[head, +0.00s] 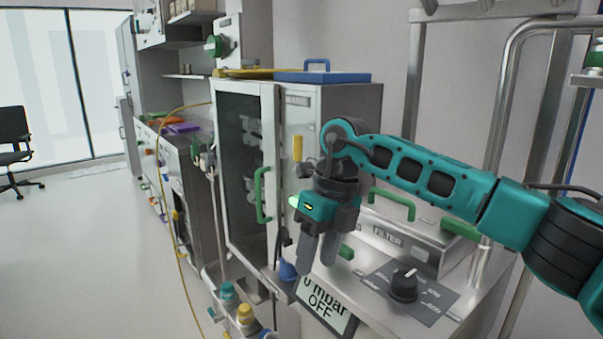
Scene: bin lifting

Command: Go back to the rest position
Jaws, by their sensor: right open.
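My right arm, teal and black, reaches in from the right edge of the head view. My right gripper (318,262) hangs with its grey fingers pointing down, in front of the steel cabinet and the pump bench. The fingers are apart and nothing shows between them. A small green light glows on the gripper's body. My left gripper does not show.
A steel cabinet (345,105) with a glass door and green handle stands behind the gripper. A filter box (385,232), a black knob (404,285) and a display reading "0 mbar OFF" (325,306) sit close by. Metal pipes rise at right.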

